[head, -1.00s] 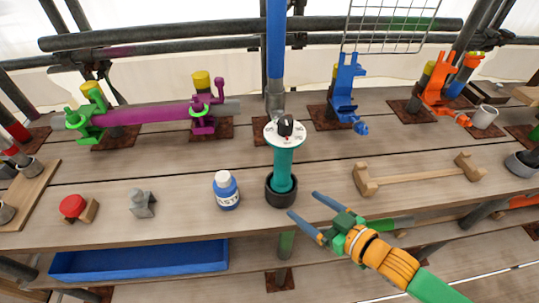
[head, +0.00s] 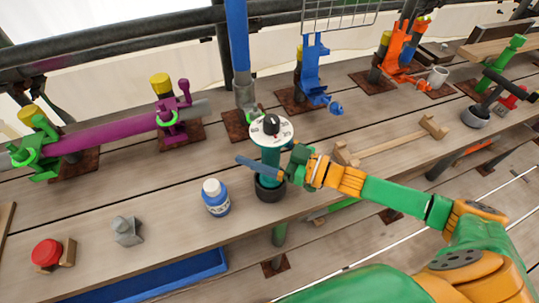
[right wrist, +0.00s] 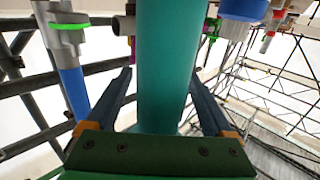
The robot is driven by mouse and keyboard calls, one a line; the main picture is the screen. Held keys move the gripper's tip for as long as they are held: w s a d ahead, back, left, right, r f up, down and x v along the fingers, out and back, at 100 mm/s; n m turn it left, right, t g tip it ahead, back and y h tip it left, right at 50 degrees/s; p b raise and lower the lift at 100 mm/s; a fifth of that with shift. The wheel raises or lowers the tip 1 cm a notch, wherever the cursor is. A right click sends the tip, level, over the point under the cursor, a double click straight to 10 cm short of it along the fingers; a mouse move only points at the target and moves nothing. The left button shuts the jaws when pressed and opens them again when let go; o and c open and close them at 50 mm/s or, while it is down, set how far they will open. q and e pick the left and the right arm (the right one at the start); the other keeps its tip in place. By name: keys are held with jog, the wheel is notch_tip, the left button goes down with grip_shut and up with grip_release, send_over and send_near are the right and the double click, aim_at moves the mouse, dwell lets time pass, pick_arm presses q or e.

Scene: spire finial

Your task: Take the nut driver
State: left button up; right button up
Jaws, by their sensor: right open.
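The nut driver, a teal cylinder with a white dial and black knob on top (head: 270,157), stands upright in a black round holder (head: 270,189) near the front of the plank table. My right gripper (head: 259,160) reaches it from the right at mid-shaft height. One blue finger crosses in front of the shaft; the other is mostly hidden behind it. In the right wrist view, the teal shaft (right wrist: 166,60) stands between the two spread fingers of the right gripper (right wrist: 161,75), with gaps on both sides. My left gripper is not in view.
A blue-and-white bottle (head: 216,199) stands left of the holder. A grey block (head: 126,231) and a red-topped piece (head: 46,253) stand farther left. A wooden bar with end blocks (head: 392,141) lies to the right. A blue post (head: 237,40) rises close behind.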

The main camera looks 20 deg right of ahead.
jog(key=shift+s+d, duration=0.15)
grip_shut()
jog(key=shift+r, duration=0.1)
